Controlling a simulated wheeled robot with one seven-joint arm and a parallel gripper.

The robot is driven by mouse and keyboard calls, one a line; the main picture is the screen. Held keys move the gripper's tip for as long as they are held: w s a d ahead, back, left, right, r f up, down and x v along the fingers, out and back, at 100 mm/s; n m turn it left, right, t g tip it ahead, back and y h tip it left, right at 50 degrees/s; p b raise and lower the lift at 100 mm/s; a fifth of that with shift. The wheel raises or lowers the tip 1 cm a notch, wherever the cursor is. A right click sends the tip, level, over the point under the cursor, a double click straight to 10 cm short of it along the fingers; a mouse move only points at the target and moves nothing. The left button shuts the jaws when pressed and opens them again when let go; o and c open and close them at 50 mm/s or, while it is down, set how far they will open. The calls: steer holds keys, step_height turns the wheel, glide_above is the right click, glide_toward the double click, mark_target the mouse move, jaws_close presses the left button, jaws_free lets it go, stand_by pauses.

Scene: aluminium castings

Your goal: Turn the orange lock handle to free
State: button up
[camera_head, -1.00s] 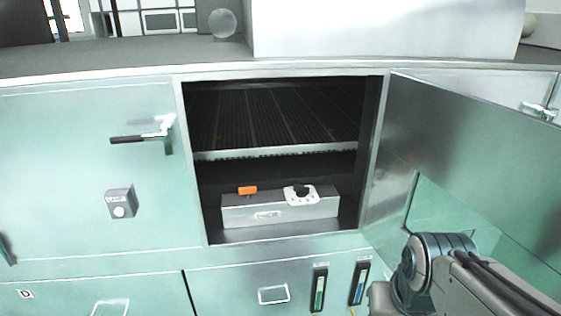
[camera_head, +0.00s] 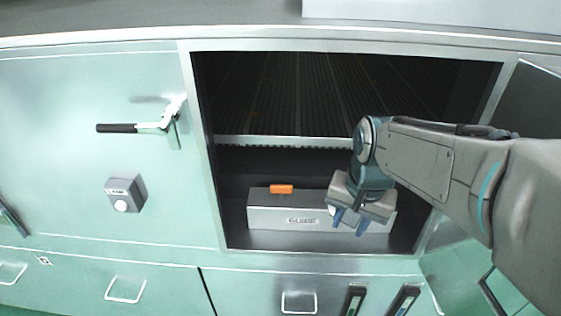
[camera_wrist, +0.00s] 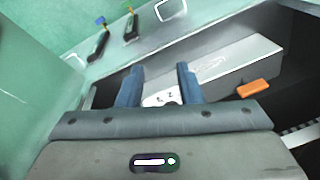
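A ribbed shelf (camera_head: 300,142) spans the cabinet above the box. The open cabinet door (camera_head: 520,95) stands at the right, beside my arm. A closed door with a black-gripped lever (camera_head: 135,127) and a grey knob box (camera_head: 125,193) is at the left. Drawers lie below.

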steer(key=w+a+r+m, duration=0.2)
steer(key=w+a+m, duration=0.35)
steer(key=w, duration=0.45)
steer(key=m+g, duration=0.1)
steer(key=m, duration=0.7)
glide_above(281, 185)
steer(key=shift+s+d+f+h, duration=0.15)
steer(key=shift+f, duration=0.2)
steer(key=shift+s+d+f+h, duration=0.1)
steer(key=shift+f+h, duration=0.05)
steer(key=shift+f, duration=0.2)
steer(key=shift+w+a+f, duration=0.1)
steer(key=shift+w+a, duration=0.05)
steer(key=shift+a, duration=0.05)
steer(key=shift+f+m, duration=0.2)
steer(key=shift+m, duration=0.05)
step_height(281, 185, down, 7)
jaws_close()
